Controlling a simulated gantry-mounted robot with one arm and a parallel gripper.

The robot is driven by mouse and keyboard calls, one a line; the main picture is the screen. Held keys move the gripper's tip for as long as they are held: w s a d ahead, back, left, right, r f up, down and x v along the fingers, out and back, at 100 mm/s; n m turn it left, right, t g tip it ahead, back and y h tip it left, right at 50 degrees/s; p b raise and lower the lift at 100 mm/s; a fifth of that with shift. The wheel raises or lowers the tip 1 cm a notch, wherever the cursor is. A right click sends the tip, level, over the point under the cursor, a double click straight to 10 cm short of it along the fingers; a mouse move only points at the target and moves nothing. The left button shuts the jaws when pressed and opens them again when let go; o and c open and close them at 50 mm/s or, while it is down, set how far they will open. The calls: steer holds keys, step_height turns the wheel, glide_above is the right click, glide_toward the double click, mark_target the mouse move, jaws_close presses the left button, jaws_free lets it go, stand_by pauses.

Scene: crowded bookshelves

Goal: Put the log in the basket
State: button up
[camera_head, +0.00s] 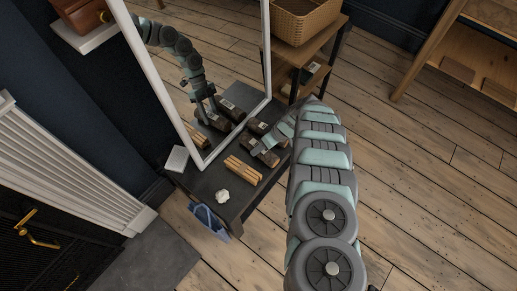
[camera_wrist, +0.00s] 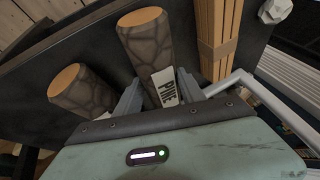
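The log with the "PINE" label (camera_wrist: 148,52) lies on the black low table (camera_head: 210,180), between my gripper's (camera_wrist: 160,93) two fingers in the wrist view. It is partly hidden by my gripper (camera_head: 270,142) in the head view, where its end (camera_head: 268,157) shows. The fingers stand one on each side of the log, apart from each other; I cannot tell whether they touch it. A second log (camera_wrist: 83,90) lies beside it, outside the fingers, and also shows in the head view (camera_head: 257,127). The woven basket (camera_head: 305,20) stands on a wooden shelf unit at the top, empty as far as I see.
A bundle of wooden sticks (camera_head: 243,170) lies beside the logs. A white crumpled lump (camera_head: 222,196) and a white box (camera_head: 177,159) are near the table's left side. A tall white-framed mirror (camera_head: 205,60) stands behind and reflects my arm.

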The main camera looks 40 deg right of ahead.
jaws_close()
stand_by(0.3)
